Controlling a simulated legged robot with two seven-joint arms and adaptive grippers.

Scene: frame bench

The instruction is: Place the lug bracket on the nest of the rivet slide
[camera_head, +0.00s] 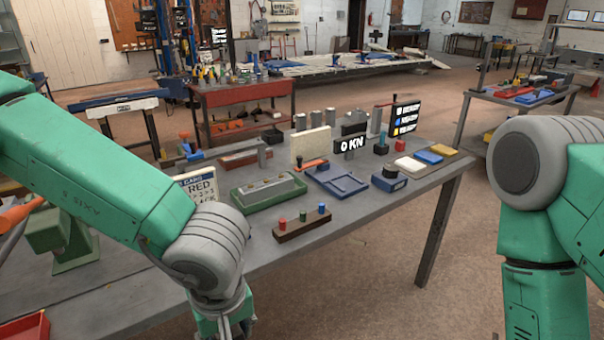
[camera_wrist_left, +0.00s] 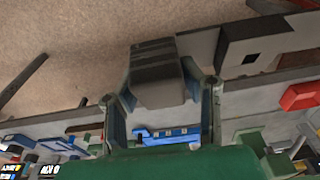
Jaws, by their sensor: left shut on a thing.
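My left gripper (camera_wrist_left: 160,98) is shut on a dark grey, block-like part, the lug bracket (camera_wrist_left: 157,78), which sits between its two fingers in the left wrist view. In the head view my left gripper (camera_head: 222,326) is at the bottom edge, mostly cut off, and the bracket is not visible there. A blue rimmed plate (camera_head: 322,188) lies on the bench before the "0 KN" display and looks like the rivet slide with its nest, but I cannot be sure. It is up and right of my left gripper, well apart. My right gripper is out of view.
On the grey bench (camera_head: 370,222) stand a green tray with a grey block (camera_head: 238,203), a brown block with coloured pegs (camera_head: 290,232), a "0 KN" display (camera_head: 350,144) and a dark blue box (camera_head: 388,183). A red bin (camera_head: 25,332) is at lower left. The bench's front middle is clear.

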